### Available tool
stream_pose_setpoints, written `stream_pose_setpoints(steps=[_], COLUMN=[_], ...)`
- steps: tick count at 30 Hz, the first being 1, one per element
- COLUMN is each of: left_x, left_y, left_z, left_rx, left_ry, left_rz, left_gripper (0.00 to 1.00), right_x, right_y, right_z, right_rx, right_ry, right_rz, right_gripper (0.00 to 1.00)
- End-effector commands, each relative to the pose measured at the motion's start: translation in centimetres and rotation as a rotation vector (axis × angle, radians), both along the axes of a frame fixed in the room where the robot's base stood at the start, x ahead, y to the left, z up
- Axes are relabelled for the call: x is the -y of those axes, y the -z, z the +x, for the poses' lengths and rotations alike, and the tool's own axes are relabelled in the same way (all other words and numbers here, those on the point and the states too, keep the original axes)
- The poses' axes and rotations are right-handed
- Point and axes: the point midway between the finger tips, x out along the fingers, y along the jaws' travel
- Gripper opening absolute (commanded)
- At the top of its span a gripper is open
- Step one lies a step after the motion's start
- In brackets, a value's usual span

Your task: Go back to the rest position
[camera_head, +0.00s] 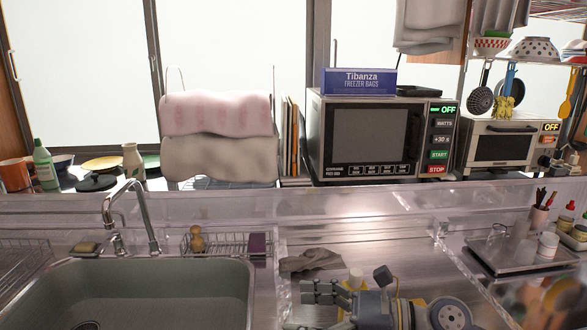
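My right gripper (302,306) is at the bottom centre of the head view, with its arm running off to the right. Its fingers point left over the metal counter (375,250), just right of the sink (150,285). The fingers look spread apart, and I see nothing between them. The lower finger is partly cut off by the bottom edge. My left gripper is not in view.
A grey cloth (310,261) lies just beyond the gripper. A small white and yellow item (355,279) is partly hidden behind it. The faucet (125,215) rises left. A tray (515,258) stands right.

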Motion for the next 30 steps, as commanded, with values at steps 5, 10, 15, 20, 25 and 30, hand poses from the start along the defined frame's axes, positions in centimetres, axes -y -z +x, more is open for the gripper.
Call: stream_pose_setpoints(steps=[5, 10, 15, 20, 25, 30], left_x=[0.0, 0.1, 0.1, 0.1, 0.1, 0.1], left_y=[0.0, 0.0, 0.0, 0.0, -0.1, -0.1], left_z=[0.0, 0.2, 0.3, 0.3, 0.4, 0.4], left_rx=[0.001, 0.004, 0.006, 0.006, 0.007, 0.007], left_ry=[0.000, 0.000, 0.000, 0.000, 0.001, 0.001], left_rz=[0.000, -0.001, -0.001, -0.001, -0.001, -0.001], left_gripper=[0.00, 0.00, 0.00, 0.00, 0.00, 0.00], right_x=[0.0, 4.2, 10.4, 15.9, 19.8, 20.9], right_y=[-5.4, -7.2, -4.1, 2.8, 12.3, 20.4], right_z=[0.7, 2.8, 4.5, 3.9, -0.6, -8.2], right_rx=[-0.247, -0.539, -0.863, -1.183, -1.521, 1.803], right_ry=[0.178, 0.380, 0.615, 0.878, 1.208, -1.569], right_rz=[0.467, 0.881, 1.258, 1.573, 1.853, -2.036], right_gripper=[0.88, 0.88, 0.88, 0.88, 0.88, 0.88])
